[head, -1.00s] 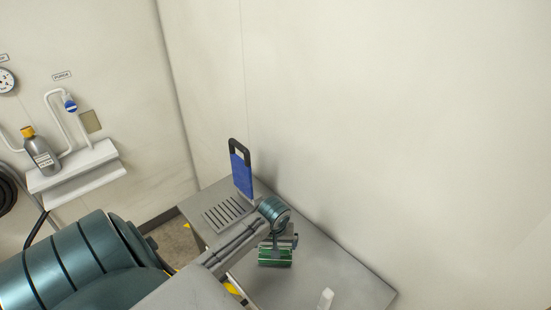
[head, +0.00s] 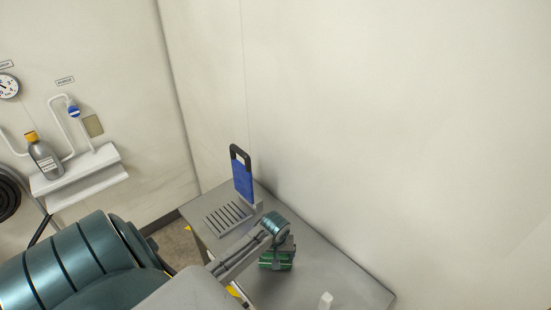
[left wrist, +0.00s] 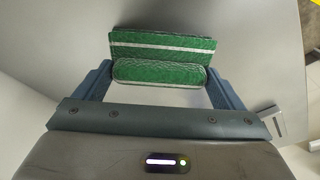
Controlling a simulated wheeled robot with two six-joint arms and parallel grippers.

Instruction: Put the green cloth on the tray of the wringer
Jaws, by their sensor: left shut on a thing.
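The green cloth (left wrist: 160,58), folded with a pale stripe, is between the fingers of my left gripper (left wrist: 160,76) in the left wrist view. In the head view the cloth (head: 270,262) shows at the end of my left arm, over the grey table; I cannot tell whether it touches the tabletop. My left gripper (head: 278,252) is shut on it. The wringer (head: 243,175), a blue panel with a black handle, stands upright behind the gripper. Its slotted grey tray (head: 212,226) lies in front of the panel, left of the cloth, and looks empty. My right gripper is not in view.
A white wall shelf (head: 85,180) at left holds a grey bottle (head: 43,157) with an orange cap. Bare tabletop lies right of the cloth.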

